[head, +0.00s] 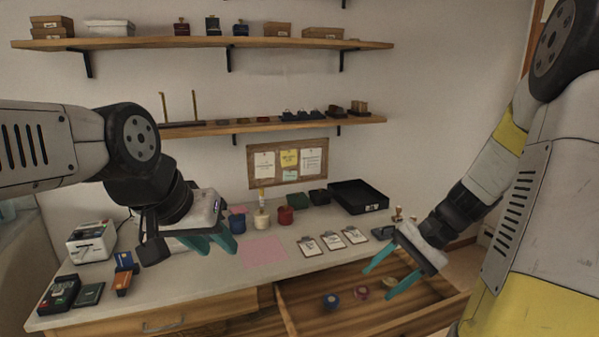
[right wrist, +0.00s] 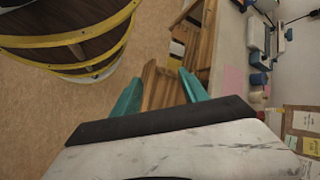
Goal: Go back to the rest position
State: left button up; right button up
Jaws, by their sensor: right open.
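My left gripper (head: 212,243) hangs over the left part of the desk, with teal fingers pointing down. The fingers overlap in the head view, so its opening is hard to judge. My right gripper (head: 383,279) is open above the open drawer (head: 416,317) at the right, with nothing between its fingers. Its teal fingers also show spread in the right wrist view (right wrist: 160,92).
The desk (head: 290,262) carries a pink sheet (head: 262,250), several clipboards (head: 331,241), a black tray (head: 358,196), a white printer (head: 92,241) and a card terminal (head: 60,294). Two shelves (head: 200,42) hang on the wall above. The open drawer juts out from the desk front.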

jog(key=s+a+r+n+t+h, duration=0.2)
jog(key=s+r+n+t, duration=0.1)
jog(key=r, duration=0.4)
jog(key=s+a+r+n+t+h, duration=0.1)
jog(key=s+r+n+t+h, duration=0.2)
jog(key=s+r+n, duration=0.2)
jog(key=shift+a+r, duration=0.4)
jog(key=shift+r, duration=0.75)
